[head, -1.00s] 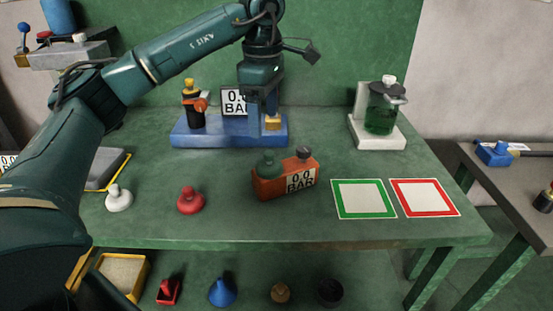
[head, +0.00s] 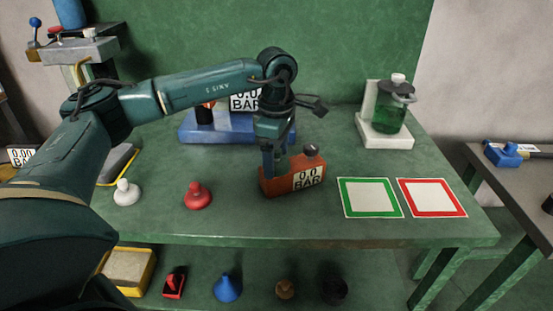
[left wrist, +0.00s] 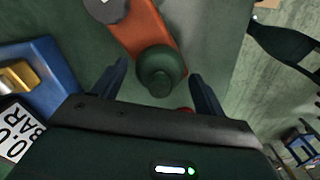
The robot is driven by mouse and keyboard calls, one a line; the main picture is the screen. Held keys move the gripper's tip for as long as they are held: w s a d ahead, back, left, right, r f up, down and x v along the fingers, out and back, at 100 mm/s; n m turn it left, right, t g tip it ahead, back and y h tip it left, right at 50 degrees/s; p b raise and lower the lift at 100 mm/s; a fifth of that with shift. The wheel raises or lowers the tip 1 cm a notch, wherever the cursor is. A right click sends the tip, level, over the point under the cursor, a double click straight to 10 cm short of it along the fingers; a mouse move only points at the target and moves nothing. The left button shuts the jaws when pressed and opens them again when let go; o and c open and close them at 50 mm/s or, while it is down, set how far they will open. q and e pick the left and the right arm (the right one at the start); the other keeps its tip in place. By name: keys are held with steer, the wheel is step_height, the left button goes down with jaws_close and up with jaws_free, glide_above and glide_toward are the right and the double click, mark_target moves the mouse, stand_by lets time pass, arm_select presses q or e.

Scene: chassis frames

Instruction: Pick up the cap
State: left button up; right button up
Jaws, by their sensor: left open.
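A dark green domed cap (left wrist: 160,70) sits at one end of the orange gauge block, seen in the left wrist view. In the head view my gripper hides most or all of it. The orange block (head: 283,185) stands on the green table with a "0.0 BAR" label and a dark knob (head: 311,150) at its right end. My left gripper (head: 273,166) is open and points down over the block's left end. In the left wrist view its fingers (left wrist: 159,77) are on either side of the cap, with gaps visible. My right gripper is not in view.
A blue fixture (head: 225,132) stands behind the gripper. A red knob (head: 198,197) and a white knob (head: 127,193) stand to the left. Green (head: 345,205) and red (head: 432,214) framed squares lie to the right. A green bottle (head: 389,118) stands at the back right.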

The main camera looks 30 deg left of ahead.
arm_select(q)
steer(key=shift+c, duration=0.2)
steer(key=c, duration=0.8)
